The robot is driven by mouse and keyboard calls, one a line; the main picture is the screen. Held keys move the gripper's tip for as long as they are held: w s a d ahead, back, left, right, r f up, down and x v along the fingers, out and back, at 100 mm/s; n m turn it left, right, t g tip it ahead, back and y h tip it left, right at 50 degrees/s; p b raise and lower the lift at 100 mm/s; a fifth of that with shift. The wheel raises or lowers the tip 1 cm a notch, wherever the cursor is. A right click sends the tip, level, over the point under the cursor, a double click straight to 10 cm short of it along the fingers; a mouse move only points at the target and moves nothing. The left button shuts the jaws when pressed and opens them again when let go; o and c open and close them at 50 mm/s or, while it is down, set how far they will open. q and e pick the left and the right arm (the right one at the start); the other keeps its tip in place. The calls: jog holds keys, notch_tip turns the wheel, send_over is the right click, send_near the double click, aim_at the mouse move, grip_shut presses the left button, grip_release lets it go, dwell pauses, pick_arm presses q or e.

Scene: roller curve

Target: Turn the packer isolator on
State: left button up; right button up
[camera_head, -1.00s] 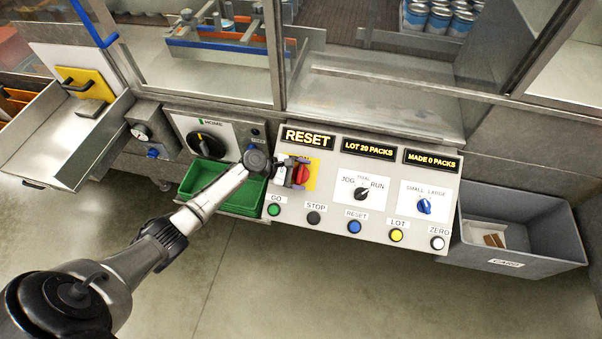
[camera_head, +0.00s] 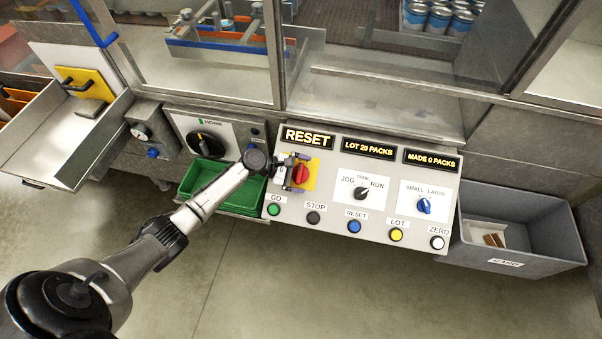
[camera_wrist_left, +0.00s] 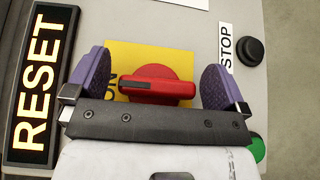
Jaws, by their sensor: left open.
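The packer isolator is a red rotary switch (camera_head: 301,174) on a yellow plate (camera_head: 312,182) at the left end of the control panel. In the left wrist view the red knob (camera_wrist_left: 150,85) lies between my two purple fingertips, with its handle pointing along the line from finger to finger. My left gripper (camera_head: 294,171) is open around the knob, with a gap on each side; it shows in the wrist view too (camera_wrist_left: 158,82). The letters "ON" show partly on the yellow plate, and part of the plate is hidden by my gripper. My right gripper is not in view.
The sloped panel (camera_head: 330,220) holds a RESET display (camera_head: 307,137), a row of buttons including green GO (camera_head: 274,210), and two selector knobs. A green tray (camera_head: 215,180) is left of it. A grey bin (camera_head: 530,235) stands right. Floor in front is clear.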

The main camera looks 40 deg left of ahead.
pick_arm(q)
jog(key=v, duration=1.3)
jog(key=shift+s+a+r+p, duration=0.2)
jog(key=shift+s+r+p, duration=0.05)
jog(key=shift+s+p, duration=0.1)
jog(key=shift+w, duration=0.1)
